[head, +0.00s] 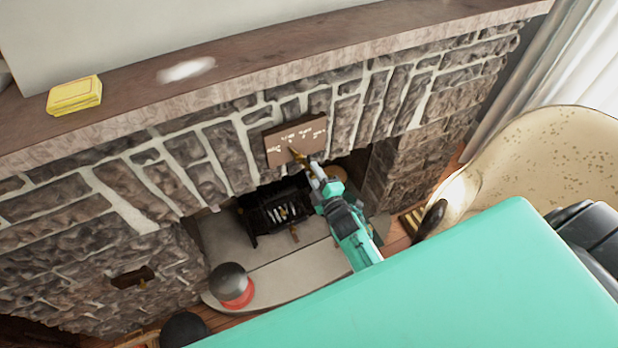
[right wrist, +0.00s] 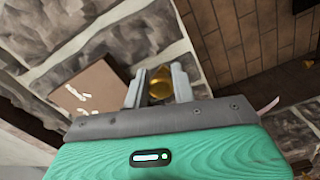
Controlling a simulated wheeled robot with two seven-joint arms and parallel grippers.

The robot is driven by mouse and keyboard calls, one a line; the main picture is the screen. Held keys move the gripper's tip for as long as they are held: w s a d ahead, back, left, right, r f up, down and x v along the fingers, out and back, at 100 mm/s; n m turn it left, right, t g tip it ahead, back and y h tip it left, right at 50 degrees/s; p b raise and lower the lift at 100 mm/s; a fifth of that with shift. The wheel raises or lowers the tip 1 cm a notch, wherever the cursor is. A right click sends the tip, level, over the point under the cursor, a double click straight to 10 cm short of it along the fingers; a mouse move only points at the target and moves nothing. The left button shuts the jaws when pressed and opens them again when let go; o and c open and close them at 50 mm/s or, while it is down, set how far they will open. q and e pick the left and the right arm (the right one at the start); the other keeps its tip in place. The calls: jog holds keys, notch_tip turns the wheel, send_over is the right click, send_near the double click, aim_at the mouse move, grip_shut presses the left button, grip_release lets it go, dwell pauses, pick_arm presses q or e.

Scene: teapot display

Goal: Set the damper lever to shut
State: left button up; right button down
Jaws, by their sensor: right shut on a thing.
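The damper plate (head: 297,138) is a brown board with pale lettering, too small to read, on the stone face above the firebox. The brass damper lever (head: 296,154) sticks out at its lower edge, tilted up toward the left. My right gripper (head: 309,168) reaches up to the lever from below and is shut on it. In the right wrist view, the lever's brass knob (right wrist: 160,84) sits between the two grey fingers, and the plate (right wrist: 88,88) shows to the left. My left gripper is out of view.
The wooden mantel (head: 240,80) runs above, bearing a yellow stack (head: 75,95). A black grate (head: 275,212) stands in the firebox below. A grey and red round object (head: 232,285) sits on the hearth. A speckled cream chair (head: 550,155) stands at right.

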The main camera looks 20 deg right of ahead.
jog(key=shift+d+r+n, duration=0.4)
jog(key=shift+d+n, duration=0.05)
jog(key=shift+n, duration=0.5)
jog(key=shift+d+r+n, duration=0.35)
jog(key=shift+d+n, duration=0.05)
jog(key=shift+n, duration=0.55)
jog(key=c, duration=1.2)
grip_release()
jog(key=shift+c, duration=0.2)
jog(key=s+b, duration=0.3)
jog(key=s, duration=1)
jog(key=shift+s+d, duration=0.2)
jog(key=shift+s, duration=0.15)
